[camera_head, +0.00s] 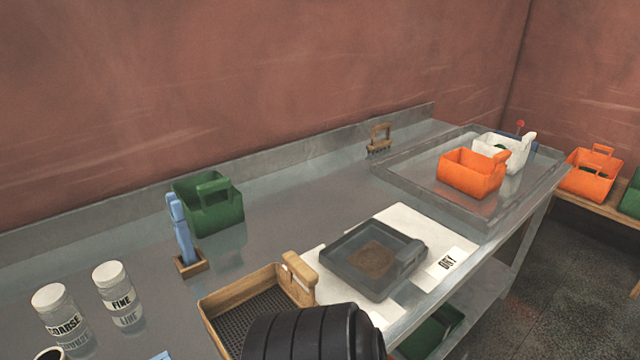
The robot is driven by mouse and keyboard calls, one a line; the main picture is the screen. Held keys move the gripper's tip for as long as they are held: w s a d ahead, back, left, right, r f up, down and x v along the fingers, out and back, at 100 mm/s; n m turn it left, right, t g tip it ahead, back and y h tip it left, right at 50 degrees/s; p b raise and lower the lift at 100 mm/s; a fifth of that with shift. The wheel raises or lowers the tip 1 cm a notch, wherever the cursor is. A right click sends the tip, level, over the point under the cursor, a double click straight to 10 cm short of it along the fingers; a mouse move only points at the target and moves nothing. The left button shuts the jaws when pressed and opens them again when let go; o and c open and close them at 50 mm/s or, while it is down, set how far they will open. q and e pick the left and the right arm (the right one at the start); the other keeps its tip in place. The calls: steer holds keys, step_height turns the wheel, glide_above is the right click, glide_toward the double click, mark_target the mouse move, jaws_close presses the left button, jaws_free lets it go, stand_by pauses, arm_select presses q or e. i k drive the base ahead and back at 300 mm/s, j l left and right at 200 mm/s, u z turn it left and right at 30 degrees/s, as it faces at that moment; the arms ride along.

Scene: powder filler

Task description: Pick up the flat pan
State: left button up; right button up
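The flat pan is a dark grey, shallow square tray (342,255) with a grip block on its right side. It lies flat on a white sheet (408,222) near the table's front edge, right of the middle. A patch of brown powder (373,260) lies on its floor. A white card reading "DRY" (444,264) is just right of the pan. A black ribbed part of my own arm shows at the bottom middle, in front of the pan and apart from it in the picture. Neither of my grippers is in view.
A wooden-framed sieve (228,296) stands left of the pan, partly hidden by my arm. A green bin (210,205), a blue tool in a holder (183,235) and jars (118,295) are farther left. A metal tray (420,183) holds orange (470,175) and white bins (505,150).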

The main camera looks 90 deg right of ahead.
mark_target(373, 257)
steer(key=i+z, duration=0.1)
steer(key=z, duration=1.25)
